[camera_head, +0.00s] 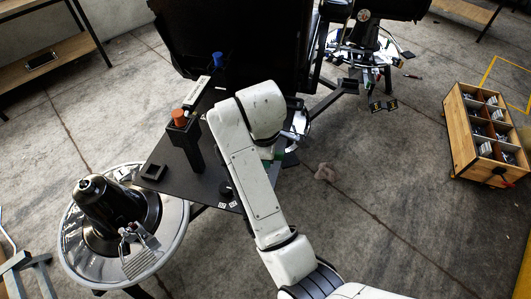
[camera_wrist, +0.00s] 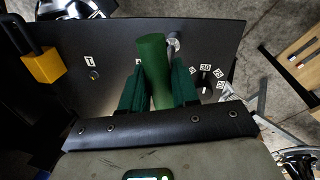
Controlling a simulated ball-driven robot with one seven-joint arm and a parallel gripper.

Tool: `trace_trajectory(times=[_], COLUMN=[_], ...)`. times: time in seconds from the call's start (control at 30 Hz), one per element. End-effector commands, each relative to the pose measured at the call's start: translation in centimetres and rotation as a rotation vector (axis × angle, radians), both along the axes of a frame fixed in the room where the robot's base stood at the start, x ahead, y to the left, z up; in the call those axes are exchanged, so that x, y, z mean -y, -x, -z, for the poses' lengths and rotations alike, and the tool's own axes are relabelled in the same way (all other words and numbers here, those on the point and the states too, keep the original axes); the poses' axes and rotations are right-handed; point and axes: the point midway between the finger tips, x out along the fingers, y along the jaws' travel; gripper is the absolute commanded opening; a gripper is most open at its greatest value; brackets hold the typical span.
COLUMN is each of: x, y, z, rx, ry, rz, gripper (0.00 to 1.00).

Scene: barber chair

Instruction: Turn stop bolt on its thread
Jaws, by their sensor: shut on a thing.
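In the wrist view my gripper (camera_wrist: 158,92) has its dark green fingers shut on an upright green cylinder (camera_wrist: 152,62), one finger on each side. I cannot tell whether this cylinder is the stop bolt's head or a separate part. A silver bolt-like rod with a round end (camera_wrist: 174,44) shows just right of the cylinder, close to the right finger. The cylinder's lower end is hidden by my gripper. In the head view my arm covers the gripper; only a bit of green (camera_head: 289,159) shows beside it, over the right part of a dark plate (camera_head: 205,185).
A black dial (camera_wrist: 206,88) with number labels sits right of my fingers. A yellow padlock-like block (camera_wrist: 43,66) is at left. An orange-capped post (camera_head: 180,117) and a blue knob (camera_head: 217,59) stand near the plate. The black chair (camera_head: 250,45) rises behind. A wooden crate (camera_head: 484,135) stands right.

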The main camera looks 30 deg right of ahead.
Motion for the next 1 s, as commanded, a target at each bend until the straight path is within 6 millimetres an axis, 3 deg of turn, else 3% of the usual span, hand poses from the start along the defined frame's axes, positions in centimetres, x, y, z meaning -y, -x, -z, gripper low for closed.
trace_trajectory(times=[0.4,0.77,1.0], x=[0.14,0.12,0.22], y=[-0.13,-0.15,-0.22], z=[-0.10,-0.08,-0.06], rx=[0.002,0.001,0.001], ry=[0.000,0.000,0.000], rz=[-0.378,-0.419,-0.693], gripper=[0.00,0.00,0.00])
